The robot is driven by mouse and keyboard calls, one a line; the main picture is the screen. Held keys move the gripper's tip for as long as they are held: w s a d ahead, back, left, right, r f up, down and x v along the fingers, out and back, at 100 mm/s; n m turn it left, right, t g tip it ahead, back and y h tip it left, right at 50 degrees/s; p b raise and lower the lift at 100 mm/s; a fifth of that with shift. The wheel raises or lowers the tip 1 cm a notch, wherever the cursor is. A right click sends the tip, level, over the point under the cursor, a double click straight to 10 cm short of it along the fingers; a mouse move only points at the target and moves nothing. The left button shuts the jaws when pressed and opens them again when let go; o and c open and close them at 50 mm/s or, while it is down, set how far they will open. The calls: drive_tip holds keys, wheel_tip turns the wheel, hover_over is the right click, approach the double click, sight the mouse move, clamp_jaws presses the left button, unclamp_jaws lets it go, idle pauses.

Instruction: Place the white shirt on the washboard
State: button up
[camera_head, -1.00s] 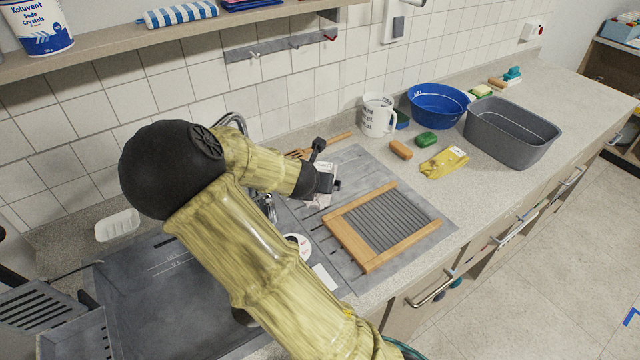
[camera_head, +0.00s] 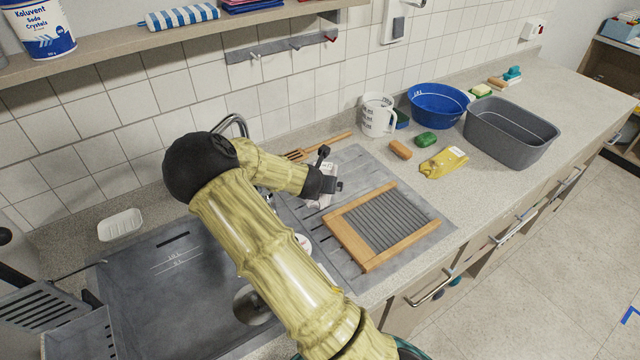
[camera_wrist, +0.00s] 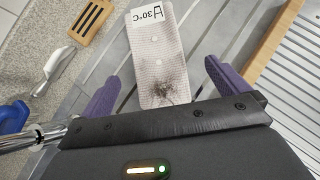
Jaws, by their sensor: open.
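The white shirt is a small folded whitish cloth (camera_wrist: 160,60) with a dark stain and a "30°C" tag, lying on the grey draining board. In the head view the shirt (camera_head: 322,201) is mostly hidden by my gripper. My gripper (camera_wrist: 160,72) is open, its purple fingers on either side of the shirt; I cannot tell whether they touch it. My gripper also shows in the head view (camera_head: 326,188). The washboard (camera_head: 385,226), wooden-framed with grey ribs, lies flat to the right of the shirt. Its edge shows in the wrist view (camera_wrist: 262,45).
A wooden slotted utensil (camera_head: 335,141) lies behind my gripper. A white jug (camera_head: 378,115), blue bowl (camera_head: 437,104), grey tub (camera_head: 508,135), orange soap (camera_head: 400,149), green soap (camera_head: 426,139) and yellow packet (camera_head: 443,162) stand farther right. The sink (camera_head: 165,290) is at left.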

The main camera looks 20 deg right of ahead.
drive_tip(key=p+x, duration=0.1)
drive_tip(key=x, duration=0.4)
drive_tip(key=shift+w+a+p, duration=0.25)
drive_tip(key=shift+p, duration=0.1)
drive_tip(key=shift+r, duration=0.1)
drive_tip(key=shift+c, duration=0.2)
drive_tip(key=c, duration=1.2)
drive_tip(key=shift+o, duration=0.2)
drive_tip(key=shift+r, duration=0.15)
wheel_tip(320, 180, up, 10)
drive_tip(key=shift+f+b, duration=0.1)
drive_tip(key=shift+b, duration=0.35)
